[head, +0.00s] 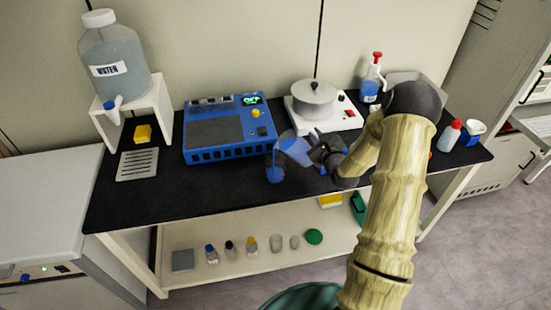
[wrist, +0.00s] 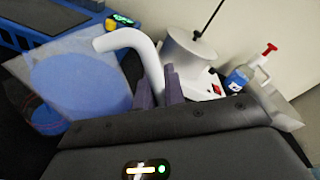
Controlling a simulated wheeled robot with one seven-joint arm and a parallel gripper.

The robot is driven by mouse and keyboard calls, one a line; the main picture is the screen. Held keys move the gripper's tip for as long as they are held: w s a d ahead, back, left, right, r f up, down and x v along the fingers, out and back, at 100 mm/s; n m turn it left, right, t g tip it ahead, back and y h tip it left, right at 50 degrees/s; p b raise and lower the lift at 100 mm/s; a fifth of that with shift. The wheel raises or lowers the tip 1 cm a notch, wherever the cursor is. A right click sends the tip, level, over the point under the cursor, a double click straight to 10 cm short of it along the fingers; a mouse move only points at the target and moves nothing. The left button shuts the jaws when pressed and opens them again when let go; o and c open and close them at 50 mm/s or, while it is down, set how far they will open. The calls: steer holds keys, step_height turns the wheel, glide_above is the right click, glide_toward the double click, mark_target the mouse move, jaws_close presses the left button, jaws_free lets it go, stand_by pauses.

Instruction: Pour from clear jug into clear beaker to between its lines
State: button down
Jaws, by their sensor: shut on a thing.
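The clear jug (head: 293,149) holds blue liquid and is tilted to the left above the bench. My gripper (head: 317,142) is shut on the jug's white handle (wrist: 128,42). In the wrist view, the jug's body (wrist: 82,82) fills the left side, with blue liquid inside. A thin blue stream falls from the jug's lip into the clear beaker (head: 275,175), which stands on the black bench top below and holds blue liquid. The beaker also shows behind the jug in the wrist view (wrist: 45,120). Its lines are too small to read, so the level against them cannot be told.
A blue device (head: 225,130) with a green display stands close behind and left of the beaker. A hotplate with a lidded pot (head: 313,100) is behind the jug. A spray bottle (head: 371,85) stands at back right. The bench's front left (head: 150,205) is clear.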

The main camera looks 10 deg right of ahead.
steer(key=shift+a+r+n+p, duration=0.25)
steer(key=shift+r+n, duration=0.1)
steer(key=shift+r, duration=0.2)
steer(key=shift+a+r+n+p, duration=0.25)
steer(key=shift+r+n, duration=0.1)
steer(key=shift+r, duration=0.15)
stand_by(2.5)
steer(key=shift+a+r+n+h, duration=0.1)
steer(key=shift+a+n+h, duration=0.05)
steer(key=shift+n+h, duration=0.15)
stand_by(1.7)
steer(key=shift+d, duration=0.2)
steer(key=f+m, duration=0.1)
steer(key=d+f+m+b, duration=0.1)
steer(key=d+f, duration=0.1)
steer(key=shift+f+m, duration=0.25)
steer(key=shift+m, duration=0.15)
steer(key=shift+a+y, duration=0.25)
steer(key=shift+y, duration=0.15)
steer(key=shift+s+d+b, duration=0.1)
steer(key=shift+b, duration=0.2)
